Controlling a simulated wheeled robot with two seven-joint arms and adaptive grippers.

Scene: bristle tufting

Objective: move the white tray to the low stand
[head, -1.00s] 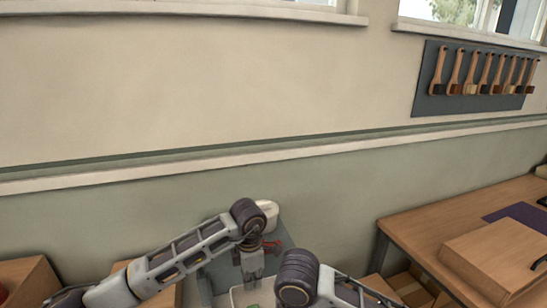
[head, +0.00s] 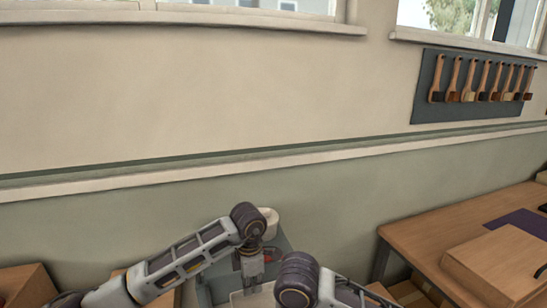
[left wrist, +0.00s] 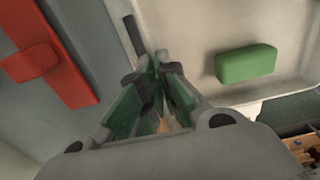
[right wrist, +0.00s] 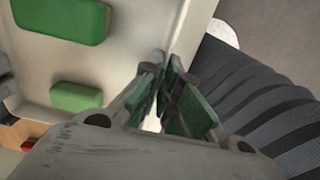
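The white tray (head: 256,299) shows only in part at the bottom edge of the head view. Its pale inside shows in the left wrist view (left wrist: 195,45) with one green block (left wrist: 247,63), and in the right wrist view (right wrist: 130,55) with two green blocks. My left gripper (head: 252,270) points down at the tray; in its wrist view the fingers (left wrist: 155,75) are closed together on the tray's wall. My right gripper's fingers (right wrist: 167,85) are closed on another part of the tray wall; the head view hides them behind my arm. I cannot identify the low stand.
A grey surface (head: 284,245) lies beyond the tray, with a white round object (head: 269,220) on it. A red object (left wrist: 50,60) lies beside the tray. A wooden table (head: 420,235) with a box stands right. Cardboard boxes (head: 25,285) stand at lower left.

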